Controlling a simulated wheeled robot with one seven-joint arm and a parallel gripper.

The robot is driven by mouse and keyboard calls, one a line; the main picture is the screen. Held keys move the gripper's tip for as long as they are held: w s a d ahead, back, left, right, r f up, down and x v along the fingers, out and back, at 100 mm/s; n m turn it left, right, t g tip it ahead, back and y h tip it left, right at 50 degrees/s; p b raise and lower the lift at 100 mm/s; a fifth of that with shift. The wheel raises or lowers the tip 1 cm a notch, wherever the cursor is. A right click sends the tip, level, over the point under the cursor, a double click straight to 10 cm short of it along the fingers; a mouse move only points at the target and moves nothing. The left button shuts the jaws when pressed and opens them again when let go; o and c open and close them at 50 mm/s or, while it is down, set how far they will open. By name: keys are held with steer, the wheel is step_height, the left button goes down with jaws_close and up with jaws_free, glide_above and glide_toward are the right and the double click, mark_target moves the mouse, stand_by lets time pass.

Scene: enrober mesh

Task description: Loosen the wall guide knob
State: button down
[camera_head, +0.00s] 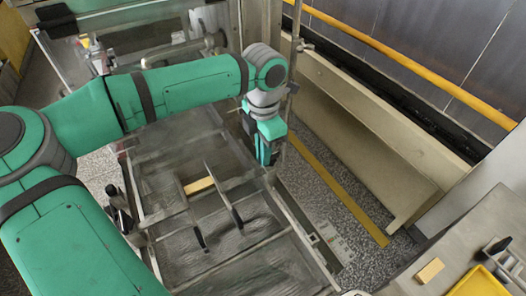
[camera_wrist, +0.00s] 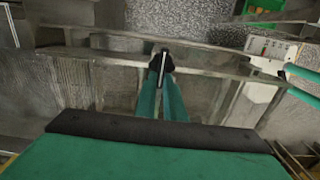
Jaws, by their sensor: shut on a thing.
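In the wrist view a small black knob (camera_wrist: 161,62) sits at a pale metal rail (camera_wrist: 110,57). My gripper (camera_wrist: 162,82) has its two green fingers close together, with their tips on the knob from both sides. A thin bright strip shows between the fingers. In the head view my gripper (camera_head: 268,160) points down at the right edge of the mesh conveyor (camera_head: 165,210). There the knob is hidden behind the gripper. How far the knob is turned cannot be told.
A tan block (camera_head: 199,185) lies on the mesh between two dark upright guide plates. A black fitting (camera_head: 122,212) is on the conveyor's left side. A yellow tray (camera_head: 480,283) and another tan block (camera_head: 430,270) are at lower right. Speckled floor shows right of the conveyor.

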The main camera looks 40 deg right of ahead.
stand_by(0.5)
steer(key=c, duration=1.8)
jaws_free()
steer(key=shift+c, duration=0.2)
step_height(320, 180, up, 11)
steer(key=shift+f, duration=0.1)
